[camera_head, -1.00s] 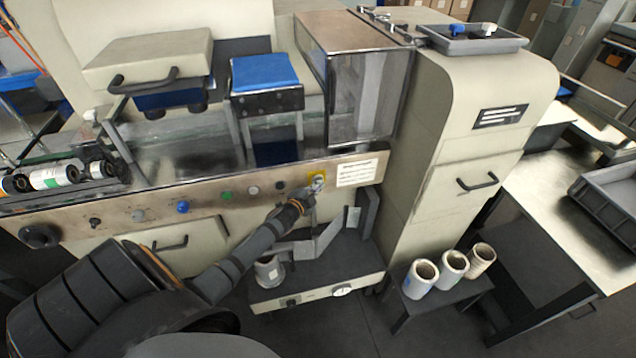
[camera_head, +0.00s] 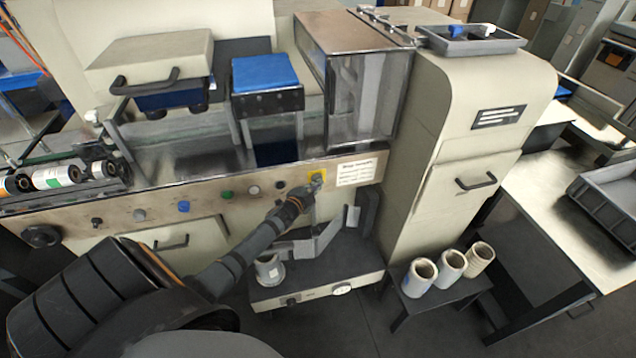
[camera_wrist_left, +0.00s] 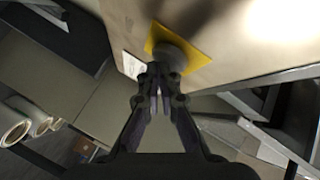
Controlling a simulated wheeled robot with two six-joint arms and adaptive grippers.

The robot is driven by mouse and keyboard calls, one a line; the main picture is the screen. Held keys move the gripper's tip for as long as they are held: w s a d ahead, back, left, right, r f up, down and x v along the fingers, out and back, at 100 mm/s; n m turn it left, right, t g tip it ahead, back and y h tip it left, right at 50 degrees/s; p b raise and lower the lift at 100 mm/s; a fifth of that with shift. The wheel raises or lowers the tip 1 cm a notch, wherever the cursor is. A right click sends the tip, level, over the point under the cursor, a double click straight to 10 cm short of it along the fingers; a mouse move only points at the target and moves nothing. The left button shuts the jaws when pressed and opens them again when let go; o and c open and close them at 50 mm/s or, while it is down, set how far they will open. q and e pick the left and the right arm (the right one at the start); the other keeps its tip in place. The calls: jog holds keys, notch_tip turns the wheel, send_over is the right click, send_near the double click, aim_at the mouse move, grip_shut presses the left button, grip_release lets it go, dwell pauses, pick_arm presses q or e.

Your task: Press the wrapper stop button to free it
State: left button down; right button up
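The wrapper stop button shows in the left wrist view as a dark round knob (camera_wrist_left: 172,58) on a yellow square plate (camera_wrist_left: 190,46) on the machine's front panel. In the head view the yellow plate (camera_head: 318,178) is partly hidden behind my left gripper (camera_head: 314,185). In the left wrist view my left gripper (camera_wrist_left: 158,75) has its fingertips together, right in front of the knob and overlapping its edge. I cannot tell whether they touch. Nothing shows between the fingers. My right gripper is not in view.
A panel row holds a blue button (camera_head: 183,207), a green button (camera_head: 227,194) and other knobs. A white label (camera_head: 357,172) sits right of the yellow plate. Below stands a low dark cart (camera_head: 318,276). White rolls (camera_head: 451,265) stand on a small stool at right.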

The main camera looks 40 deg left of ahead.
pick_arm(q)
jog(key=shift+f, duration=0.1)
jog(key=s+d+b, duration=0.4)
jog(key=b, duration=0.1)
jog(key=shift+d, duration=0.35)
dwell(0.5)
